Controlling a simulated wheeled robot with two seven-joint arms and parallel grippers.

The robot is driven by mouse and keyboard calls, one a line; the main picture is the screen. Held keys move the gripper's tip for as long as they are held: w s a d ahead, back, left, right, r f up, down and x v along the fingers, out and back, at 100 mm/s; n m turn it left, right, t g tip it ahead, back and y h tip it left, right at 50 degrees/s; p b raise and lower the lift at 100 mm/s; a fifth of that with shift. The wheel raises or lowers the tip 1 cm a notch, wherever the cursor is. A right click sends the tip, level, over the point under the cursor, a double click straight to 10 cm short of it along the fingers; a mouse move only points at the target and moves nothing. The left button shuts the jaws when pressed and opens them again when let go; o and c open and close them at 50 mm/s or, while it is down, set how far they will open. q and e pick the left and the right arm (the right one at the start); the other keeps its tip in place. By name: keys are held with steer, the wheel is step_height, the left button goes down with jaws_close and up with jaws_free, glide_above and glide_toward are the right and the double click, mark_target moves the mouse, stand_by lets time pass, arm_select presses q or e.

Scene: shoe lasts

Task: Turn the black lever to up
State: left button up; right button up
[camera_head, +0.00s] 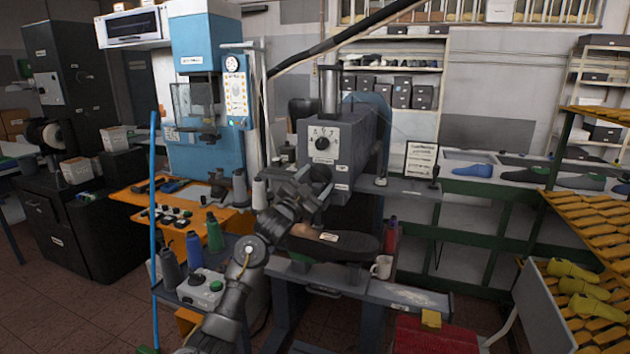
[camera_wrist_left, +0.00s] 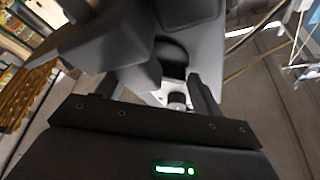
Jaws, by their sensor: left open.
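My left gripper (camera_head: 314,186) is in front of the grey machine (camera_head: 352,140), just below its white dial plate. The plate carries a small black knob (camera_head: 322,143). A dark rounded part sits at the gripper's tips in the head view; I cannot tell for sure whether it is the black lever. In the left wrist view the gripper (camera_wrist_left: 158,92) is open, and a black rounded part (camera_wrist_left: 172,58) shows beyond the gap between its fingers. Contact cannot be made out. The lever's position is not readable. My right gripper is out of view.
Bottles, including a green one (camera_head: 214,233), stand at the left. A blue machine (camera_head: 204,95) is behind them.

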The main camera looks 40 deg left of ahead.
arm_select(q)
steer(key=c, duration=0.7)
steer(key=shift+n, duration=0.3)
steer(key=n+y, duration=0.2)
steer(key=n, duration=0.1)
steer(key=shift+d+n, duration=0.1)
steer(key=shift+n, duration=0.2)
steer(key=n+y, duration=0.1)
steer(key=n, duration=0.1)
steer(key=n+y, duration=0.2)
steer(key=n, duration=0.1)
steer(key=shift+d, duration=0.1)
steer(key=n+y, duration=0.1)
steer(key=n, duration=0.1)
steer(key=n+g+y+p, duration=0.1)
steer(key=n, duration=0.2)
steer(key=shift+w+d+n+y, duration=0.1)
steer(key=shift+d+n+y, duration=0.05)
steer(key=shift+n+y, duration=0.15)
steer(key=shift+r+n+g+y+p, duration=0.1)
steer(key=shift+n+g+y, duration=0.25)
steer(key=shift+n, duration=0.5)
steer(key=shift+f+n+g+y+p, duration=0.1)
steer(key=shift+n+g+y, duration=0.2)
steer(key=shift+n, duration=0.6)
steer(key=shift+r+n+g+y+p, duration=0.1)
steer(key=shift+n+g+y, duration=0.2)
steer(key=shift+n, duration=0.55)
